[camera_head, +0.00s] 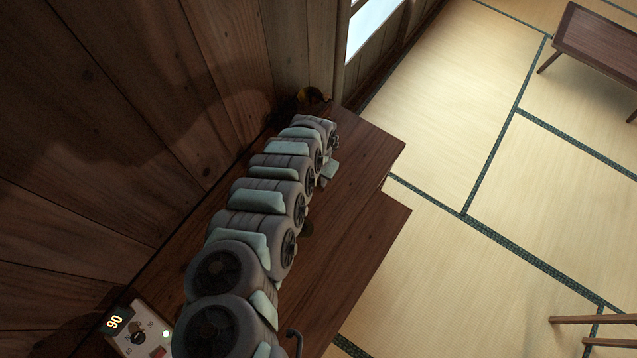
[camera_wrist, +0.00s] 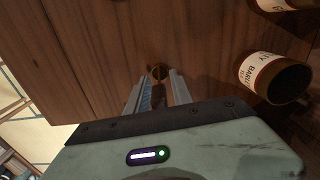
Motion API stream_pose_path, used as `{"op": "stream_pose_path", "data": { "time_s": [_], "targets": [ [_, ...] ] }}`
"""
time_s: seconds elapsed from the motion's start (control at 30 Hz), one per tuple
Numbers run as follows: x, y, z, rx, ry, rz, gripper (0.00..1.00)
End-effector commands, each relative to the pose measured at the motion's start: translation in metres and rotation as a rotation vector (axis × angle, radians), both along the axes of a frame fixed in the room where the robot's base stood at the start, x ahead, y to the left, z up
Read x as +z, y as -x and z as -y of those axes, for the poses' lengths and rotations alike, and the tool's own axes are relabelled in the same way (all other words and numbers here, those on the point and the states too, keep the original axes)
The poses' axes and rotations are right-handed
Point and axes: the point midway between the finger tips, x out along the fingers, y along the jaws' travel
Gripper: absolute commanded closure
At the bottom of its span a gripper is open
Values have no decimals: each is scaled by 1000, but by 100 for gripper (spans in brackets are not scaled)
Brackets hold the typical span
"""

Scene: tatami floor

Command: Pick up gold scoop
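A small, round, gold-brown thing (camera_wrist: 157,72), which looks like the gold scoop, sits on the dark wooden surface in the wrist view. Its handle cannot be made out. My gripper (camera_wrist: 159,79) is open, its two fingers spread with a gap between them. The small thing shows in that gap, near the fingertips. Whether it is between the fingers or still below them cannot be told.
A labelled jar (camera_wrist: 272,78) lies to the right of the fingers, with another jar (camera_wrist: 283,4) at the top edge. The dark wooden top (camera_head: 365,235) stands against a plank wall (camera_head: 120,130). A dial box showing 90 (camera_head: 139,331) is at lower left. Tatami floor lies right.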

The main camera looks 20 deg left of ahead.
Motion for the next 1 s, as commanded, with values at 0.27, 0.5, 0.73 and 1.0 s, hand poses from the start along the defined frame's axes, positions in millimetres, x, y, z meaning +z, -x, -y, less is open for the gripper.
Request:
{"op": "stream_pose_path", "data": {
  "time_s": [0.27,0.5,0.73,1.0],
  "targets": [
    [0,0,0,0,0,0,96],
    [0,0,0,0,0,0,100],
    [0,0,0,0,0,0,100],
    [0,0,0,0,0,0,100]
  ]
}}
